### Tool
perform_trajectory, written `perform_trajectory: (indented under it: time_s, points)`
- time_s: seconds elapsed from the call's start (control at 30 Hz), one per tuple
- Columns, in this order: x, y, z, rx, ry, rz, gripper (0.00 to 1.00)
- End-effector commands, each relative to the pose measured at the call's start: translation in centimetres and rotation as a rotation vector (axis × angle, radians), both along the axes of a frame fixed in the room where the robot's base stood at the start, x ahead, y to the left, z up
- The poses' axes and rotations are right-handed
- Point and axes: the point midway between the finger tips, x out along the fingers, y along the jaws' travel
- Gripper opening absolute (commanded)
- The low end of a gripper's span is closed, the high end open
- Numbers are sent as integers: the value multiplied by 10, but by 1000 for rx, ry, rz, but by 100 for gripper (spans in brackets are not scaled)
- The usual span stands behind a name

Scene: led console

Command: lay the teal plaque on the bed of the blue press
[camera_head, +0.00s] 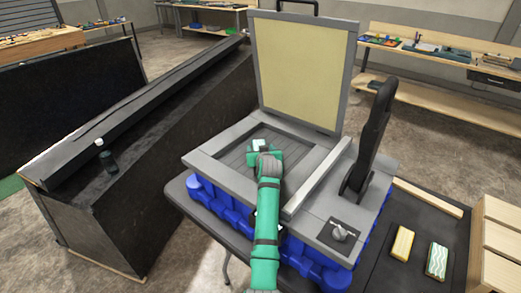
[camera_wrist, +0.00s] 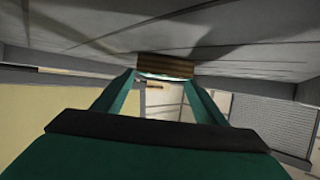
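The blue press (camera_head: 315,265) stands open on a dark table, its lid (camera_head: 303,70) raised with a pale yellow inner face. Its grey slatted bed (camera_head: 225,152) lies under my gripper (camera_head: 259,149). In the wrist view my gripper (camera_wrist: 163,78) has its two teal fingers on either side of a small block with brown, wood-like edges and a thin pale teal rim, which I take as the teal plaque (camera_wrist: 165,66). It is close to the grey bed surface; whether it touches is unclear. In the head view my gripper mostly hides it.
A yellow plaque (camera_head: 402,243) and a green-and-white wavy plaque (camera_head: 437,261) lie on a dark surface at right. A black lever (camera_head: 370,138) stands upright on the press's right side, with a grey knob (camera_head: 340,234) in front. A wooden crate (camera_head: 500,245) is at far right.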

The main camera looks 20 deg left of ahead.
Motion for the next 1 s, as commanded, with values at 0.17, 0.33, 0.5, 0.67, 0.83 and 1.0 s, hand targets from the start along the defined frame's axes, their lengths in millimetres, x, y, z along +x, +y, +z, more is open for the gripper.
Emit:
perform_trajectory:
  time_s: [0.17,0.33,0.5,0.67,0.83,1.0]
  points:
    - [0,0,0,0,0,0,65]
    - [0,0,4,0,-1,0,65]
    - [-6,-4,15,-1,-1,-1,65]
    - [-26,-13,24,-1,-3,-1,65]
    - [-46,-22,33,0,-1,-1,65]
    - [-59,-27,39,-1,0,0,65]
